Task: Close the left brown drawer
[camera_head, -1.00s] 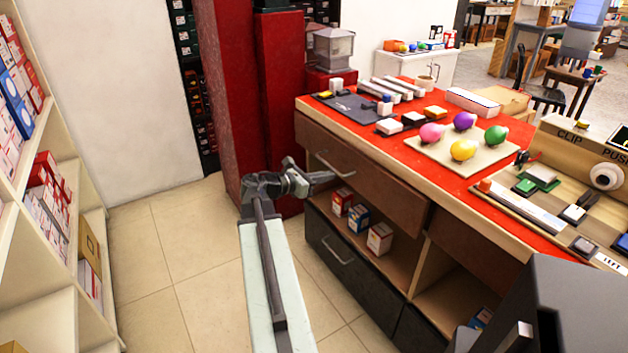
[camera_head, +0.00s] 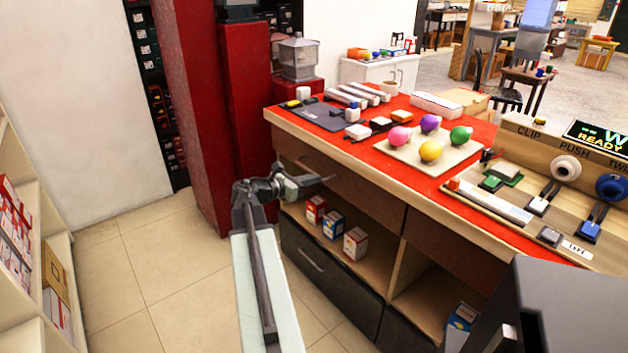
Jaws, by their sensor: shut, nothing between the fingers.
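The left brown drawer (camera_head: 365,200) is under the red counter top, in the upper row of the cabinet. Its front looks nearly level with the brown front to its right (camera_head: 450,247); I cannot tell if a small gap is left. My gripper (camera_head: 322,181) is shut and empty, in front of the lower left part of the drawer front. I cannot tell whether it touches. My gripper and wrist hide the drawer's lower left corner, and the drawer's handle (camera_head: 312,160) shows only faintly above the fingers.
Below is an open shelf with small boxes (camera_head: 355,243) and a dark drawer (camera_head: 325,275) with a handle. A red pillar (camera_head: 190,110) stands left of the cabinet. White shelving (camera_head: 25,250) is at the far left, with bare tiled floor (camera_head: 165,275) between.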

